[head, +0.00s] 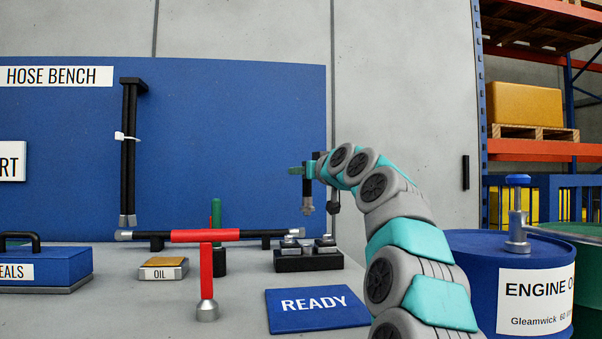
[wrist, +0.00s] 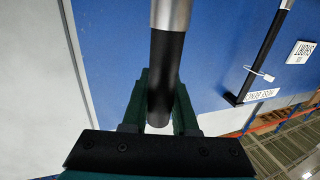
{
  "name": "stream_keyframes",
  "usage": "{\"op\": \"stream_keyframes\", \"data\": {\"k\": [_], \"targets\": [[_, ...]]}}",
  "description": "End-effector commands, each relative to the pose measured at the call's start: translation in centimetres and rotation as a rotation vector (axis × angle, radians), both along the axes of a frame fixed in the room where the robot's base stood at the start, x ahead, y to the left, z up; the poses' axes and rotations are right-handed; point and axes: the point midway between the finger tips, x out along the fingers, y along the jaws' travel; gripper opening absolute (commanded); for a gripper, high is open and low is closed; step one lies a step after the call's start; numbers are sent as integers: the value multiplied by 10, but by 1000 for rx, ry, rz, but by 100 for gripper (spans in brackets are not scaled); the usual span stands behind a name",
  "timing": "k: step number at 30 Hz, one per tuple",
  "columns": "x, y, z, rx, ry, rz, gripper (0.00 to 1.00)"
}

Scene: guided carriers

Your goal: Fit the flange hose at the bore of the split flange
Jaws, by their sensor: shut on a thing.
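My gripper (head: 309,172) is raised above the right part of the bench and shut on a black hose, the flange hose (head: 308,197), which hangs upright with its silver end pointing down. In the wrist view the hose (wrist: 166,75) runs between my dark green jaws (wrist: 160,110), its silver ferrule out past the fingertips. The split flange (head: 308,258), a black block with silver pieces and bolts on top, sits on the bench below. The hose end is well above it and apart from it. The flange's bore cannot be made out.
A red and black hose (head: 205,236) lies across supports left of the flange, with a red leg toward the front. A blue READY mat (head: 316,309) lies in front.

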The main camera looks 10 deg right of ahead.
Motion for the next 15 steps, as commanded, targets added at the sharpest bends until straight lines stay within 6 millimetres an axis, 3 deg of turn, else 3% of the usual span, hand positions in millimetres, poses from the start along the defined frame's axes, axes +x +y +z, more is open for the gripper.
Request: {"op": "stream_keyframes", "data": {"k": [15], "targets": [[-1, 0, -4, -1, -1, 0, 0]]}}
